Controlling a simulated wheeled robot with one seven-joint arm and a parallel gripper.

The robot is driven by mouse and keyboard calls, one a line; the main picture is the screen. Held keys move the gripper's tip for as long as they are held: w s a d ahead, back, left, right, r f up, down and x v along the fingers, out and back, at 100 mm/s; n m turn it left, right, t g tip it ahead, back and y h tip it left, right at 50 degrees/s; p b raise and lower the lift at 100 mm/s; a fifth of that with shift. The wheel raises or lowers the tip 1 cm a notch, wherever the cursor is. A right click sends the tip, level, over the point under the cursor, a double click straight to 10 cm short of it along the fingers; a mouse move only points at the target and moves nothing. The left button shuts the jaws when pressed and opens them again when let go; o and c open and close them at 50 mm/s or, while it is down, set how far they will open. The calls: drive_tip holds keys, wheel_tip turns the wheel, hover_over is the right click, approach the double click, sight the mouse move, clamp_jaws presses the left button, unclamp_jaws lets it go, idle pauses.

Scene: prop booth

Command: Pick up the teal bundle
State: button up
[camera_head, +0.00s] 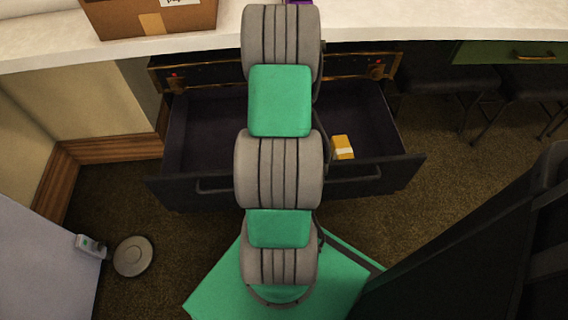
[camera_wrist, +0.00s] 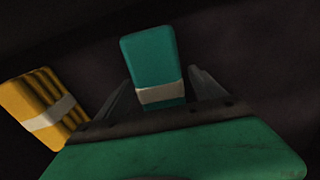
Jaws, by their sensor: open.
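The teal bundle (camera_wrist: 152,58) is a small block with a pale band around its lower part. In the wrist view it stands out between and beyond the two fingers of my gripper (camera_wrist: 160,90). The fingers are apart, one on each side of it, and I cannot tell whether either touches it. In the head view my own arm covers the middle of the open drawer (camera_head: 205,140), and neither the teal bundle nor my gripper shows there.
A yellow bundle with a pale band (camera_head: 342,147) lies in the drawer's right part; it shows left of my gripper in the wrist view (camera_wrist: 45,108). The drawer's walls surround this space. A white counter (camera_head: 440,22) with a cardboard box (camera_head: 150,18) is above and behind.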

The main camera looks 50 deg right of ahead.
drive_tip(key=shift+r, duration=0.1)
drive_tip(key=shift+c, duration=0.5)
drive_tip(key=c, duration=1.6)
drive_tip(key=shift+r, duration=0.1)
